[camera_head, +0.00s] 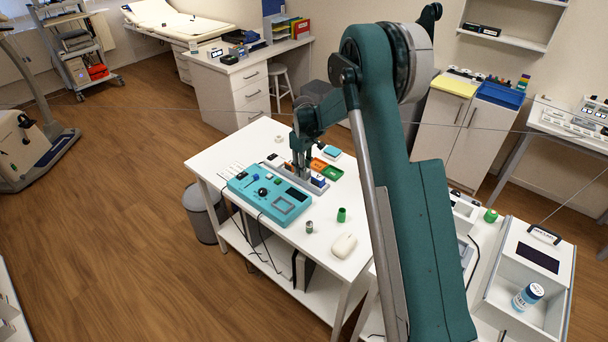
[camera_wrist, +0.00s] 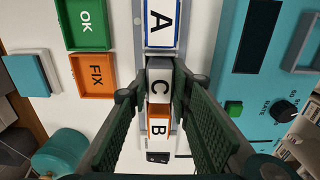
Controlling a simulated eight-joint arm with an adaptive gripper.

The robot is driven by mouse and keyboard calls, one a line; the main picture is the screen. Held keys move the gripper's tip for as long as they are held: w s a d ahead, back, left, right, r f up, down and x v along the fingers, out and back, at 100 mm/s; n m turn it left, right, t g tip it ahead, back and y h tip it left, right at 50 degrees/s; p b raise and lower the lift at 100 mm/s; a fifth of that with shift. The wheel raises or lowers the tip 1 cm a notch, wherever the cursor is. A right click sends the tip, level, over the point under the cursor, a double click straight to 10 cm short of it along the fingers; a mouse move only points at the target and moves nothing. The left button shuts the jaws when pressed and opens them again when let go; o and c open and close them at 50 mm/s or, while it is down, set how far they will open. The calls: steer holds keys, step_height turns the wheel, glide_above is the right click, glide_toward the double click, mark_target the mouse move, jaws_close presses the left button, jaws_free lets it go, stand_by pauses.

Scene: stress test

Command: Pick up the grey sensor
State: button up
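The grey sensor (camera_wrist: 159,70), marked C, sits in a narrow rack (camera_wrist: 139,30) between a blue-edged block A (camera_wrist: 163,22) and an orange block B (camera_wrist: 158,126). My gripper (camera_wrist: 158,88) is open in the wrist view, with one finger on each side of the row near C and B. A gap shows between each finger and the grey sensor. In the head view my gripper (camera_head: 301,168) points down at the rack on the white table, and it hides most of the grey sensor there.
A green OK tray (camera_wrist: 88,24) and an orange FIX tray (camera_wrist: 93,75) lie beside the rack. A teal control box (camera_head: 270,195) stands on the other side. A green cup (camera_head: 341,215) and a white mouse (camera_head: 343,246) stand toward the table's front right.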

steer(key=shift+r, duration=0.1)
steer(key=shift+r+p, duration=0.4)
steer(key=shift+r, duration=4.5)
steer(key=shift+s, duration=0.1)
